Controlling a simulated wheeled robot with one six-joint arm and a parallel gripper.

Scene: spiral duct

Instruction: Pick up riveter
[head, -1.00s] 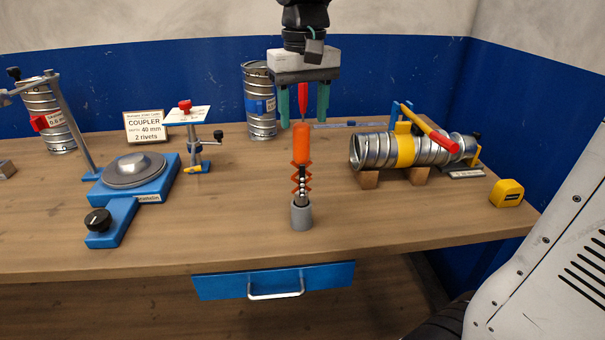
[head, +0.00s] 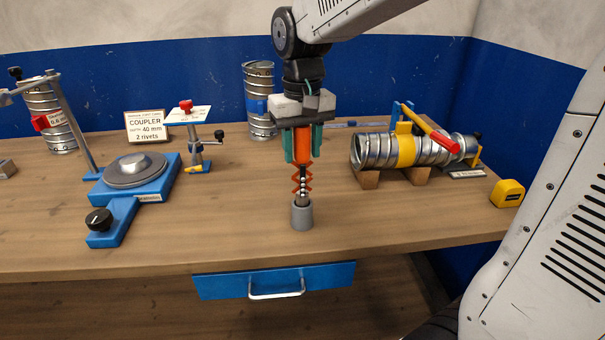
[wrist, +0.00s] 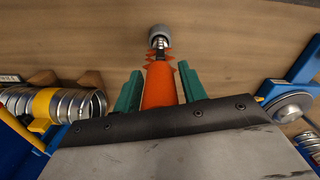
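The riveter has an orange handle (head: 303,146), a red zigzag linkage and a grey foot (head: 302,216). It stands upright on the workbench near the front middle. My gripper (head: 303,158) points straight down with its two green fingers on either side of the orange handle. In the wrist view, the handle (wrist: 160,86) lies between the fingers (wrist: 160,80), with slim gaps seeming to show on both sides. The top of the handle is hidden by my gripper.
A silver duct (head: 378,151) with a yellow band lies on wooden blocks to the right. A yellow tape measure (head: 507,194) is at the right edge. A blue turntable device (head: 136,186) stands left. The bench around the riveter's foot is clear.

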